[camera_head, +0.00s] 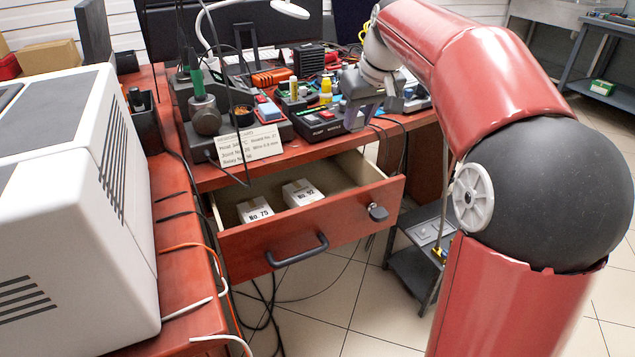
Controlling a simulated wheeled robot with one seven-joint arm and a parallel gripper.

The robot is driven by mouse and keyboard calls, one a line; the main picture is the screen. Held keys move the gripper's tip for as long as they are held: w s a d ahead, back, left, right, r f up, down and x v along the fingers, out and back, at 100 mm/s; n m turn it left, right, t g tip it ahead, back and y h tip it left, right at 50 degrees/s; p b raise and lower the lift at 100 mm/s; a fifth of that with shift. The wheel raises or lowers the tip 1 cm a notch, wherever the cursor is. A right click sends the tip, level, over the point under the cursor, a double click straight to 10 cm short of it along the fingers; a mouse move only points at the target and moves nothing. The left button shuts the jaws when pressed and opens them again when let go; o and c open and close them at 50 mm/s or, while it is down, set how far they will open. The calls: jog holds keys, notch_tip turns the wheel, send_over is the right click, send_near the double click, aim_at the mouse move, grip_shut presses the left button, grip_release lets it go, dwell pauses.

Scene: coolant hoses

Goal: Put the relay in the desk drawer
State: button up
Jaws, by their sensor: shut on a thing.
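The desk drawer (310,234) is pulled open below the desk top. It has a dark handle and a lock on its red front. Two white boxes lie inside, one marked No 75 (255,209) and one that seems to read No 92 (301,192). My gripper (364,113) is over the right part of the desk top, above and behind the drawer's right side. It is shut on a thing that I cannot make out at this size. I cannot tell which thing in view is the relay.
Tools, bottles and a black module (317,121) crowd the desk top (215,177). A large white machine (75,200) stands at left, with loose cables beside it. The drawer's right part is bare.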

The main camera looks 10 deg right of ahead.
notch_tip(320, 180, down, 18)
jog(key=shift+s+r+b, duration=0.1)
jog(key=shift+r+b, duration=0.05)
jog(key=shift+b, duration=0.75)
jog(key=shift+f+b, duration=0.5)
jog(key=shift+f, duration=0.15)
jog(key=o, duration=0.9)
jog(key=shift+o, duration=0.2)
